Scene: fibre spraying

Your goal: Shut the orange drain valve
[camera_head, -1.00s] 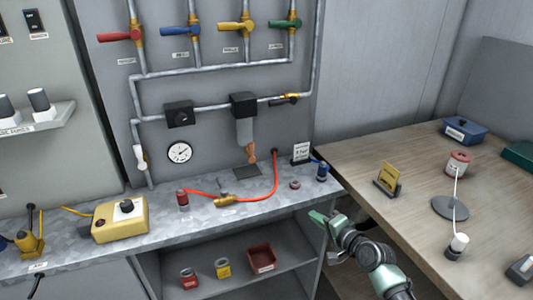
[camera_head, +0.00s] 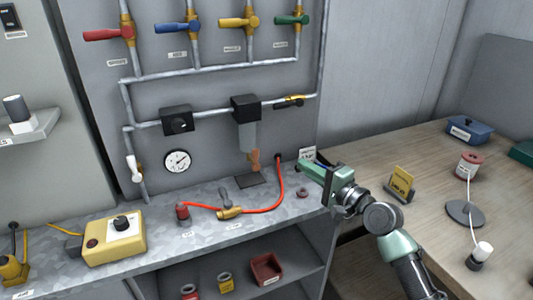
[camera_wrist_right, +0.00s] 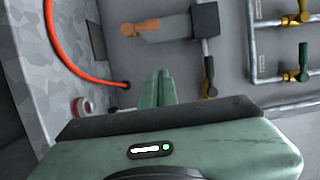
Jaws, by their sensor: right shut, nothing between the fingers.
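The orange drain valve (camera_head: 254,160) hangs under the clear filter bowl (camera_head: 247,135) on the grey wall panel, just above a dark pad on the counter. In the right wrist view its orange handle (camera_wrist_right: 141,29) shows at the top, above and to the left of the fingertips. My right gripper (camera_head: 303,168) is shut and empty, over the right end of the counter, right of the valve and apart from it. Its closed fingers also show in the right wrist view (camera_wrist_right: 158,88). My left gripper is not in view.
A red hose (camera_head: 279,190) curves across the counter between the valve and my right gripper. A small red ring (camera_head: 302,193) lies near it. A gauge (camera_head: 177,161) and several coloured valve handles are on the panel. A wooden table (camera_head: 430,160) stands at the right.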

